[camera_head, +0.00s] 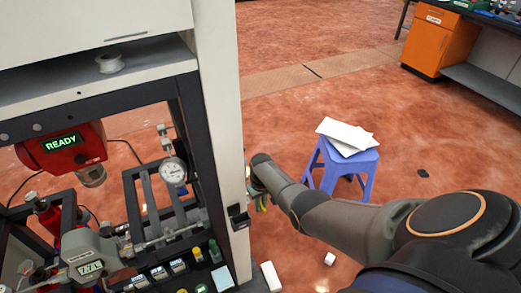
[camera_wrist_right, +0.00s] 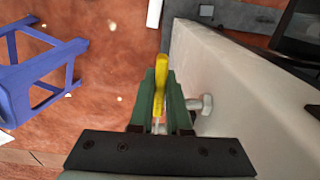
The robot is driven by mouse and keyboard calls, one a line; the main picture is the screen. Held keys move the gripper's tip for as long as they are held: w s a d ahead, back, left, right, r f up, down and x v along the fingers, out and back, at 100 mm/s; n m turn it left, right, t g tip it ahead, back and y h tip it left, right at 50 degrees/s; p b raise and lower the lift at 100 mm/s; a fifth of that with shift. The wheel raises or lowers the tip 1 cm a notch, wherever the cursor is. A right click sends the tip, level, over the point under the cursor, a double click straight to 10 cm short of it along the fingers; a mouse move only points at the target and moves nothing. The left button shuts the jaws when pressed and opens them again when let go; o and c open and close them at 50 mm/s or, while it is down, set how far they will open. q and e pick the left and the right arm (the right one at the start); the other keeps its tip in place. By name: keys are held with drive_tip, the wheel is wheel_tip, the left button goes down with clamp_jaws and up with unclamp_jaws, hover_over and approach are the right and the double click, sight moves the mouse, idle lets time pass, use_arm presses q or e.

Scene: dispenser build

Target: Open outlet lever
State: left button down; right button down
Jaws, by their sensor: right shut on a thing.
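The outlet lever (camera_wrist_right: 161,69) is a yellow handle beside the white side panel (camera_wrist_right: 225,85) in the right wrist view. My right gripper (camera_wrist_right: 161,88) has its green fingers shut on the lever, one on each side, and the lever's yellow end sticks out past them. A metal bolt-like fitting (camera_wrist_right: 203,104) juts from the panel just right of the fingers. In the head view my right gripper (camera_head: 261,200) is at the outer side of the white post (camera_head: 222,130), mostly hidden behind my wrist. My left gripper is not in view.
A blue stool (camera_head: 342,168) with white boards (camera_head: 347,135) on top stands right of the post, near my right arm. The machine frame with a red READY unit (camera_head: 62,147) and a dial gauge (camera_head: 173,171) fills the left. Open floor lies beyond the stool.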

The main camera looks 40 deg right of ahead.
drive_tip(key=shift+r+g, duration=0.15)
drive_tip(key=shift+g, duration=0.15)
drive_tip(key=c, duration=0.9)
unclamp_jaws()
wheel_tip(320, 180, up, 12)
drive_tip(key=p, duration=0.6)
drive_tip(key=shift+w+r, duration=0.1)
drive_tip(key=shift+r, duration=0.15)
